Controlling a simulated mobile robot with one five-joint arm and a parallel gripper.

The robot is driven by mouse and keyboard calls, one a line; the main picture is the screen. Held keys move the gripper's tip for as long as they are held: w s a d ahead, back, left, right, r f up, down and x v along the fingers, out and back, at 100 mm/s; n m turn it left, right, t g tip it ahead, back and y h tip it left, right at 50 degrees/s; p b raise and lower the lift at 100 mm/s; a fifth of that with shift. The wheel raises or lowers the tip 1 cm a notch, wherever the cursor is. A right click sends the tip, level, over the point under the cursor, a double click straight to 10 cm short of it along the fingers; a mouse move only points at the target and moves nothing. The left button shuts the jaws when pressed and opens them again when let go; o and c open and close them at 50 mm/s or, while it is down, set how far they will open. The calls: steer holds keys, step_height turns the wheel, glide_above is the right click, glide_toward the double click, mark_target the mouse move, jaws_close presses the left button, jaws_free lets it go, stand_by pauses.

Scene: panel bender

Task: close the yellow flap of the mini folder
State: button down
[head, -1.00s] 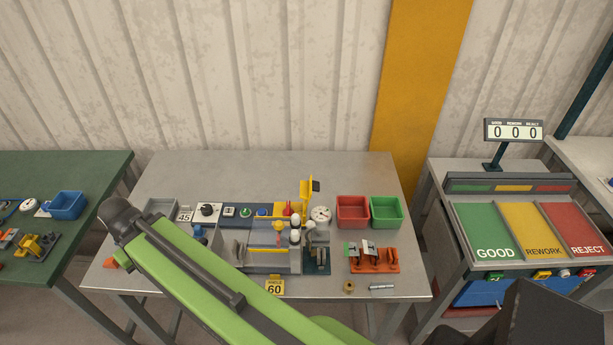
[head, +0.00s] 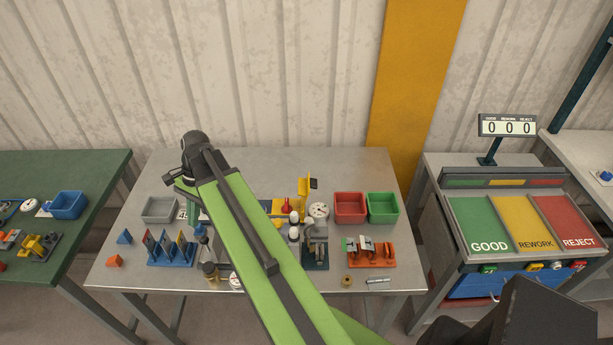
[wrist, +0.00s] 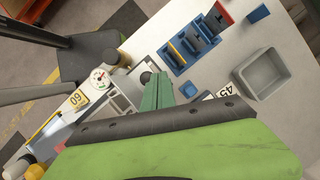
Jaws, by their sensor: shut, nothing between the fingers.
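The mini folder stands in the middle of the metal table, largely hidden behind my green arm in the head view. Its yellow flap (head: 305,199) stands upright at its back right, left of the red bin. My gripper shows in the wrist view (wrist: 157,82) as green fingers, shut and empty above the table. In the head view its fingers (head: 192,213) are partly hidden by my arm, near the grey tray, well left of the yellow flap and apart from it.
A grey tray (head: 160,210) and blue rack (head: 171,250) stand at left. Red (head: 350,208) and green (head: 383,207) bins and an orange rack (head: 371,252) stand at right. A round dial (head: 318,211) is near the flap. The table's back strip is clear.

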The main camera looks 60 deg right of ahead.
steer(key=s+d+r+m+t+y+p, duration=0.1)
steer(key=s+d+r+m, duration=0.15)
steer(key=d, duration=0.55)
steer(key=s+d+r+m+t+p, duration=0.1)
steer(key=s+d+m, duration=0.15)
steer(key=d, duration=0.55)
step_height(320, 180, up, 4)
steer(key=f+m+t+p, duration=0.1)
steer(key=m+t+p, duration=0.15)
steer(key=m, duration=0.25)
glide_above(311, 179)
steer(key=shift+r+g+h, duration=0.25)
steer(key=shift+h, duration=0.05)
steer(key=s+d+r+m+t+h+p, duration=0.1)
steer(key=s+d, duration=0.2)
steer(key=s, duration=0.3)
steer(key=s+d+m, duration=0.2)
steer(key=s+d, duration=0.2)
steer(key=s, duration=0.2)
steer(key=b+x, duration=1)
steer(key=x, duration=0.1)
steer(key=shift+w+a+r+p, duration=0.45)
steer(key=shift+w+a+p, duration=0.15)
steer(key=shift+w+p, duration=0.1)
steer(key=shift+w+a+r+p, duration=0.5)
steer(key=shift+w+a+p, duration=0.1)
steer(key=shift+w+a, duration=0.1)
